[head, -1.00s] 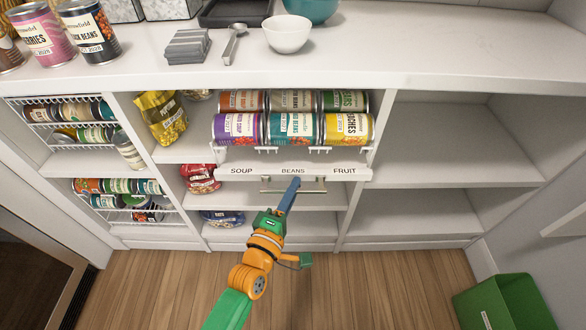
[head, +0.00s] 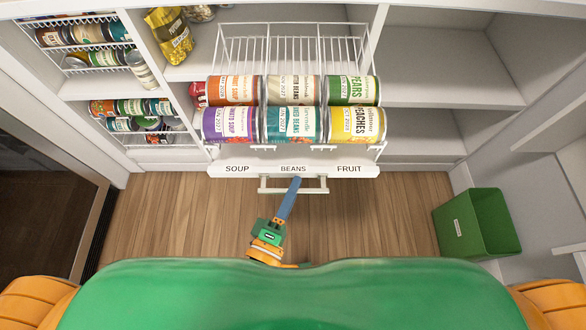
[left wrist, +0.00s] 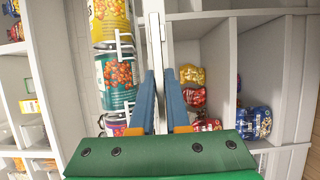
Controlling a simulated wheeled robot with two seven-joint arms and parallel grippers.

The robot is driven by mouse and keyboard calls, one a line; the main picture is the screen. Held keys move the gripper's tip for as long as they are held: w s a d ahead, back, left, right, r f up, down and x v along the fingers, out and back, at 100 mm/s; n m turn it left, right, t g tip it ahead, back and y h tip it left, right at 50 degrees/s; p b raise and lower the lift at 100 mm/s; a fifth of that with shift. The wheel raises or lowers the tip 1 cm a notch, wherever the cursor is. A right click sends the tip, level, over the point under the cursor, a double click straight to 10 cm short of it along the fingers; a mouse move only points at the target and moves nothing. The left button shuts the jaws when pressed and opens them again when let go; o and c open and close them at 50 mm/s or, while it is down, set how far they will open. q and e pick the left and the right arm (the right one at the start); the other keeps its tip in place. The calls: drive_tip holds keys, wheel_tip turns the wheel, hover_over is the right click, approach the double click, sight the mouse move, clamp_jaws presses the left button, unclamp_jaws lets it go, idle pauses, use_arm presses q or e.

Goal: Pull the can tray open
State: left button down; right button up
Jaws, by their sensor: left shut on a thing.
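The can tray (head: 293,169) is a white wire rack with a front board labelled SOUP, BEANS and FRUIT. It stands pulled out from the shelf unit, with its empty wire back part showing behind the cans. Several cans, such as the teal beans can (head: 291,124), lie in its lanes. My left gripper (head: 295,182) is shut on the tray's bar handle (head: 312,190) below the front board. In the left wrist view its blue fingers (left wrist: 161,85) stand close together at the white front board. My right gripper is not in view.
A green bin (head: 477,222) stands on the floor at the right. A dark-fronted unit (head: 40,170) is at the left. Wire racks of cans (head: 95,58) and a yellow bag (head: 170,35) fill the left shelves. The wooden floor ahead is clear.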

use_arm(q)
drive_tip(key=shift+s, duration=1.1)
drive_tip(key=c, duration=0.9)
unclamp_jaws()
drive_tip(key=v, duration=0.7)
drive_tip(key=shift+s, duration=0.1)
